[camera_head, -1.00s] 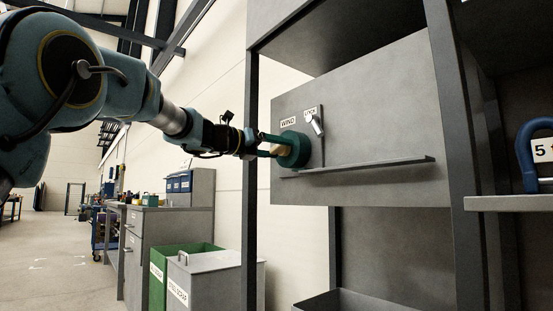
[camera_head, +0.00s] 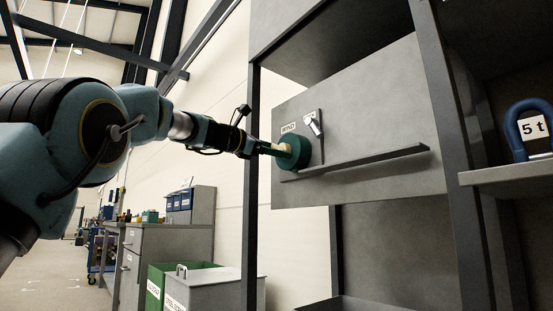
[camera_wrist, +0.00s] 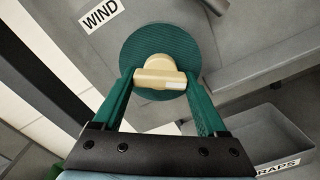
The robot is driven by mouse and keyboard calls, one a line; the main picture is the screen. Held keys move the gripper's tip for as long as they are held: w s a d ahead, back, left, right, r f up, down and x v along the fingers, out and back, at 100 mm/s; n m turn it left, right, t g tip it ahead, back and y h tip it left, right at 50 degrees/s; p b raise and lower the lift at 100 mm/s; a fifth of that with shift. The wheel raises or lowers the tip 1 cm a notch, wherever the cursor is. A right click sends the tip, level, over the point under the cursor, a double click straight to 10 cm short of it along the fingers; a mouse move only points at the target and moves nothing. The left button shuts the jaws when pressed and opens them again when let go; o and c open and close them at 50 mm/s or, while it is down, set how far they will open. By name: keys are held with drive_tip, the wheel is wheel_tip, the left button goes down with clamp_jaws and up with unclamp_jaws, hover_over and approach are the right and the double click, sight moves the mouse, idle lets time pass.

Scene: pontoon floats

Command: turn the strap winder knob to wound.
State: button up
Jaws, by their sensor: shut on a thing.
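The strap winder knob is a dark green ribbed disc with a tan grip bar across it. In the head view the knob (camera_head: 296,151) sits on the grey panel (camera_head: 375,130) below a label reading WIND (camera_head: 288,128). In the wrist view the knob (camera_wrist: 133,47) fills the upper middle, and its tan bar (camera_wrist: 160,78) lies between my fingers. My gripper (camera_head: 276,150) is shut on the tan bar; its green fingers (camera_wrist: 160,85) stand on either side of it. The fingers partly cover the disc. Any mark for wound is not visible.
A shelf at right holds a blue shackle marked 5 t (camera_head: 518,135). A grey tray labelled STRAPS (camera_wrist: 270,140) lies below. Bins (camera_head: 205,287) stand lower left.

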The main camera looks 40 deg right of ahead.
drive_tip(key=m+b, duration=0.1)
drive_tip(key=m, duration=0.1)
drive_tip(key=m+b, duration=0.2)
drive_tip(key=m, duration=0.1)
drive_tip(key=shift+w+f, duration=0.1)
drive_tip(key=shift+f, duration=0.1)
drive_tip(key=shift+r+m+b, duration=0.2)
drive_tip(key=shift+m+b, duration=0.5)
drive_tip(key=shift+m, duration=1)
drive_tip(key=o, duration=1.3)
drive_tip(key=shift+a+r, duration=0.1)
drive_tip(key=a+b, duration=0.2)
drive_tip(key=a, duration=0.8)
drive_tip(key=shift+w+a, duration=0.25)
drive_tip(key=shift+w, duration=0.05)
